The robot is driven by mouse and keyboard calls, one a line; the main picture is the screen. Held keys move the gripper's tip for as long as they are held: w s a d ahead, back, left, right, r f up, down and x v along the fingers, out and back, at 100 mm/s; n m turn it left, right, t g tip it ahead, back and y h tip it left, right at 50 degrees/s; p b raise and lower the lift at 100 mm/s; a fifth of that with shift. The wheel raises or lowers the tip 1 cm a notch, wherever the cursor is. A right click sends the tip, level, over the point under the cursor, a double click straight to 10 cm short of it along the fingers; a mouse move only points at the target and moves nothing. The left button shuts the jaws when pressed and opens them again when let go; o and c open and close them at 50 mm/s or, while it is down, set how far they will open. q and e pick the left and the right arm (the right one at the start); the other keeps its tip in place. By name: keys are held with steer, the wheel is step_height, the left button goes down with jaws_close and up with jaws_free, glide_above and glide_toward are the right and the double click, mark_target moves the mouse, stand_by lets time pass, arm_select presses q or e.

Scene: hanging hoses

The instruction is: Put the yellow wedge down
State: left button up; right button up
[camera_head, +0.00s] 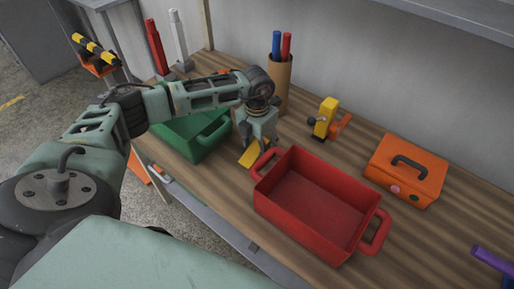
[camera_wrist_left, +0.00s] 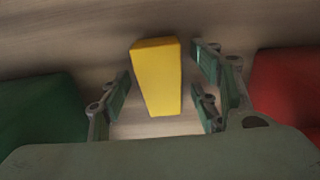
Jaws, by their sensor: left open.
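The yellow wedge (camera_head: 250,154) lies on the wooden workbench between the green bin and the red bin. In the left wrist view the wedge (camera_wrist_left: 157,76) sits between the parted fingers, with a visible gap on each side. My left gripper (camera_head: 257,143) points down over the wedge and is open. It also shows in the left wrist view (camera_wrist_left: 162,100), its fingers to either side of the wedge's near part. The gripper hides part of the wedge in the head view. My right gripper is in neither view.
The green bin (camera_head: 204,146) is left of the gripper, and the red bin (camera_head: 257,195) close on its right. A cardboard tube (camera_head: 281,85) with pens stands behind. A yellow and orange object (camera_head: 326,118) and an orange toolbox (camera_head: 405,172) stand further right.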

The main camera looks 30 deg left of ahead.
arm_select(q)
steer(key=c, duration=1.3)
steer(key=shift+c, duration=0.7)
steer(key=shift+r, duration=0.15)
